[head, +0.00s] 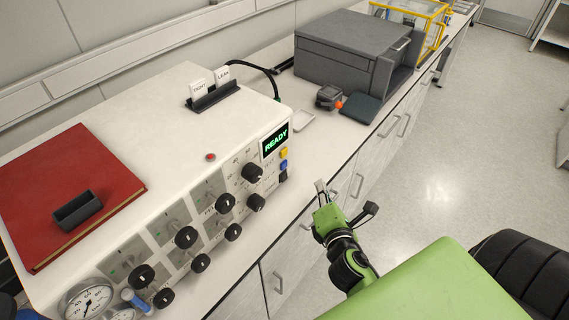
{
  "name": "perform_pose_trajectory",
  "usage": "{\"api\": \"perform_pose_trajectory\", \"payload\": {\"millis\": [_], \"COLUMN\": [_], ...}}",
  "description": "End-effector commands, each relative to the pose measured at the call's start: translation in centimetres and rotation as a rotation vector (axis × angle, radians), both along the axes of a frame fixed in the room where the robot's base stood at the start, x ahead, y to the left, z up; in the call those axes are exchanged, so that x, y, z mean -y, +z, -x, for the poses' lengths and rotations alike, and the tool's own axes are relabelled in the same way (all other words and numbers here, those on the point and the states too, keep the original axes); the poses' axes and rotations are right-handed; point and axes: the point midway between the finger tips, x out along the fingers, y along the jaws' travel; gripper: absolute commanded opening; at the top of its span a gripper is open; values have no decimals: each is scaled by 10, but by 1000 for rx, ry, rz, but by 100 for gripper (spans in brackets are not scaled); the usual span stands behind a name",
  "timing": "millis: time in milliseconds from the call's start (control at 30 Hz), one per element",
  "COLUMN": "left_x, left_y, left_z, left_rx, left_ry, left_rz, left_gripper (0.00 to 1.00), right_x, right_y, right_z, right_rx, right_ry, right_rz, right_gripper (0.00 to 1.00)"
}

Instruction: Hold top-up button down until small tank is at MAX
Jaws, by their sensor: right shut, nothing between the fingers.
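A white reactor unit (190,110) stands on the bench at left, its front panel facing me. Its display (275,141) reads READY in green. Below it are a yellow button (283,153), a blue button (283,164) and a dark button (283,175). A small red button or lamp (210,157) is on top of the unit. I cannot read which is the top-up button, and no small tank or MAX mark can be made out. My right gripper (321,187) is shut and empty, right of the panel and apart from it. My left gripper is not in view.
Black knobs (226,203) line the panel, with a gauge (86,300) at lower left. A red book (70,190) with a black tray (78,211) lies on the unit. TIGHT and LEAK tags (212,90) stand behind. A grey box (350,50) is farther along the bench.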

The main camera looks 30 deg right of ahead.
Motion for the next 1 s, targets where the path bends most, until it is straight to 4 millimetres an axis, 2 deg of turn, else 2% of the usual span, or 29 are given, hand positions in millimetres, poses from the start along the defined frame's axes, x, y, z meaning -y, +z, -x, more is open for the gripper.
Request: {"api": "perform_pose_trajectory", "payload": {"millis": [367, 800, 1000], "left_x": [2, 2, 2], "left_y": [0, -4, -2], "left_z": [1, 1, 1], "left_rx": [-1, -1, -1], "left_ry": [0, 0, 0], "left_rz": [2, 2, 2], "left_gripper": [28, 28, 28], "right_x": [-2, -25, -32], "right_y": [-1, -1, -1], "right_z": [-6, -59, -76], "right_rx": [1, 1, 0], "right_ry": [0, 1, 0], "right_rz": [-3, -4, -5], "right_gripper": [0, 0, 0]}}
